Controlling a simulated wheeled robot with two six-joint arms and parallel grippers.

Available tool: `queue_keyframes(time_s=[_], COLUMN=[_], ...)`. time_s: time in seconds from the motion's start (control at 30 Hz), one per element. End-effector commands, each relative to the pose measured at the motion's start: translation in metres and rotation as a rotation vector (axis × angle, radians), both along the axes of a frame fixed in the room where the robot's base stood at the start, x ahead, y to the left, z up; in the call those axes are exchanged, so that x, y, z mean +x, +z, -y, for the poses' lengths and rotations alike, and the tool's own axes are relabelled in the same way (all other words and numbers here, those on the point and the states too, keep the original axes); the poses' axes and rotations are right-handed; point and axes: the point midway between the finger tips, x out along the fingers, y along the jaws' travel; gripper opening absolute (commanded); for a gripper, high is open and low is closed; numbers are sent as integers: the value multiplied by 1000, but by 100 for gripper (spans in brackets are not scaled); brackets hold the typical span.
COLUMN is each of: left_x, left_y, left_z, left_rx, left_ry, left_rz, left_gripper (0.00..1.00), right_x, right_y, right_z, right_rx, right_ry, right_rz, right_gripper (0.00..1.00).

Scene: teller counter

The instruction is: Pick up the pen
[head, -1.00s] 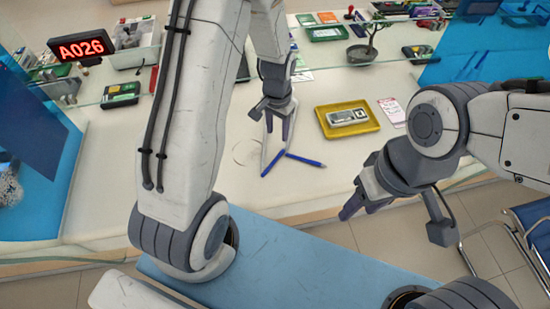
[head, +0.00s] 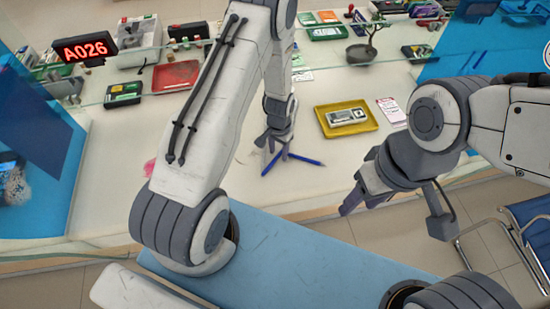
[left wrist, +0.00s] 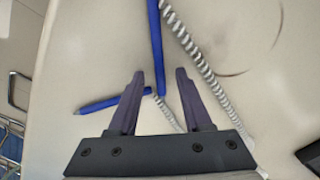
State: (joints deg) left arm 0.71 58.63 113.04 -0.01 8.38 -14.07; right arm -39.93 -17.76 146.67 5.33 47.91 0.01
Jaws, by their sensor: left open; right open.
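Two slim blue pen-like pieces lie on the pale counter (head: 240,185) beneath my left gripper (head: 274,146). One blue piece (head: 306,160) points right and the other blue piece (head: 268,168) points toward me. In the left wrist view, one long blue piece (left wrist: 155,40) runs from the top edge to between the fingers of my open left gripper (left wrist: 160,74). The other blue piece (left wrist: 98,106) passes partly behind the left finger. A coiled cord (left wrist: 200,60) lies beside them. I cannot tell which piece is the loose pen. My right gripper (head: 358,202) hangs at the front edge, apart from both.
A yellow tray (head: 372,127) holding a grey device (head: 346,116) stands right of the pieces, with a pink-edged card (head: 391,110) beside it. The counter front is mostly clear.

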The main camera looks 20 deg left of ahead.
Motion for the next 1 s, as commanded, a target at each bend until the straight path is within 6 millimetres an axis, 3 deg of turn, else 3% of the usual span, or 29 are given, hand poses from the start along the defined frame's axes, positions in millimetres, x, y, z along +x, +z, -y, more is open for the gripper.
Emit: queue_keyframes(time_s=[0.23,0.27,0.37,0.4,1.0], left_x=[0,0,0,0,1], left_y=[-2,-2,-2,-2,0], left_z=[0,0,0,0,0], left_rx=[0,0,0,0,0], left_ry=[0,0,0,0,0], left_rz=[1,1,1,1,2], left_gripper=[49,45,7,0,0], right_x=[0,0,0,0,0], right_y=[0,0,0,0,-1], right_z=[0,0,0,0,0], right_rx=[0,0,0,0,0], right_ry=[0,0,0,0,0], right_rz=[0,0,0,0,0], right_gripper=[50,50,50,50,50])
